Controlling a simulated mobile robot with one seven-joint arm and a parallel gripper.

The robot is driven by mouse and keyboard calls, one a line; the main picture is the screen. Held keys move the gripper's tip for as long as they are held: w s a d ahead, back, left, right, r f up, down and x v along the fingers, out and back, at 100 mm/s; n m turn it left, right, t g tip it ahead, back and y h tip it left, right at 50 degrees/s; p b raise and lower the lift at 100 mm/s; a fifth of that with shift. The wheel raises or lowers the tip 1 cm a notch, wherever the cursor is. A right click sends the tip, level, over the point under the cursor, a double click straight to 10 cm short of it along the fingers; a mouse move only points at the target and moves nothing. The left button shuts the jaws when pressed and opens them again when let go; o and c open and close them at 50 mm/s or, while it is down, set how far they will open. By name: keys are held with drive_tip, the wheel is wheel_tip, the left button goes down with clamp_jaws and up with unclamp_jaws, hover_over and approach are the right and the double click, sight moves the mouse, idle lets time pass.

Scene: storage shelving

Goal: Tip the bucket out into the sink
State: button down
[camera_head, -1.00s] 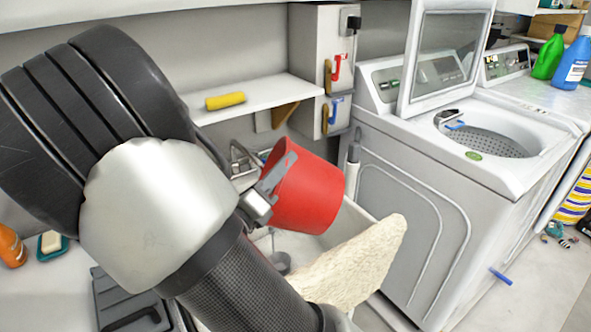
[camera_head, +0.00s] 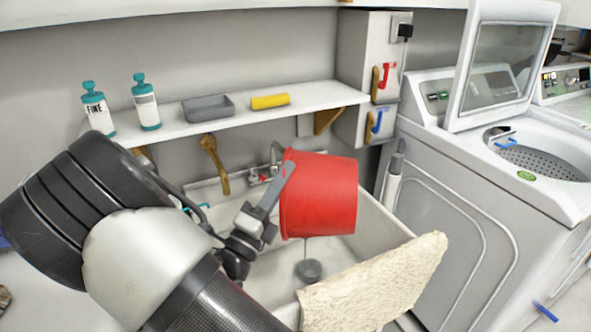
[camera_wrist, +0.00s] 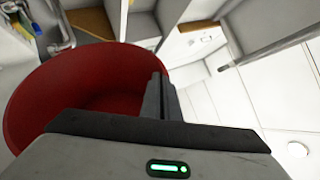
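The red bucket (camera_head: 320,195) hangs above the white sink (camera_head: 262,290), lying tilted on its side with its mouth toward the left. My gripper (camera_head: 272,196) is at the bucket's left rim, with its fingers shut on that rim. In the wrist view the bucket (camera_wrist: 60,85) shows its open mouth and dark inside, and a finger (camera_wrist: 160,100) lies against its rim. What the bucket holds, if anything, cannot be told. The sink's drain (camera_head: 309,269) shows below the bucket.
A cream towel (camera_head: 375,285) hangs over the sink's front edge. The faucet (camera_head: 270,165) stands behind the bucket. A shelf above bears a yellow sponge (camera_head: 270,101), a grey tray (camera_head: 208,107) and two bottles (camera_head: 146,103). A washing machine (camera_head: 470,180) stands at the right.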

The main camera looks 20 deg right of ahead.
drive_tip(key=shift+w+a+f+n+t+y+p, duration=0.25)
drive_tip(key=shift+a+f+n+t, duration=0.1)
drive_tip(key=shift+a+n+t, duration=0.3)
drive_tip(key=shift+w+a+f+n+t+y+p, duration=0.2)
drive_tip(key=shift+a+f+n+t+y+p, duration=0.15)
drive_tip(key=shift+a+n, duration=0.45)
drive_tip(key=shift+w+a+f+n+t+y+p, duration=0.15)
drive_tip(key=shift+w+a+f+n+t+y, duration=0.15)
drive_tip(key=shift+a+n+t, duration=0.4)
idle(0.4)
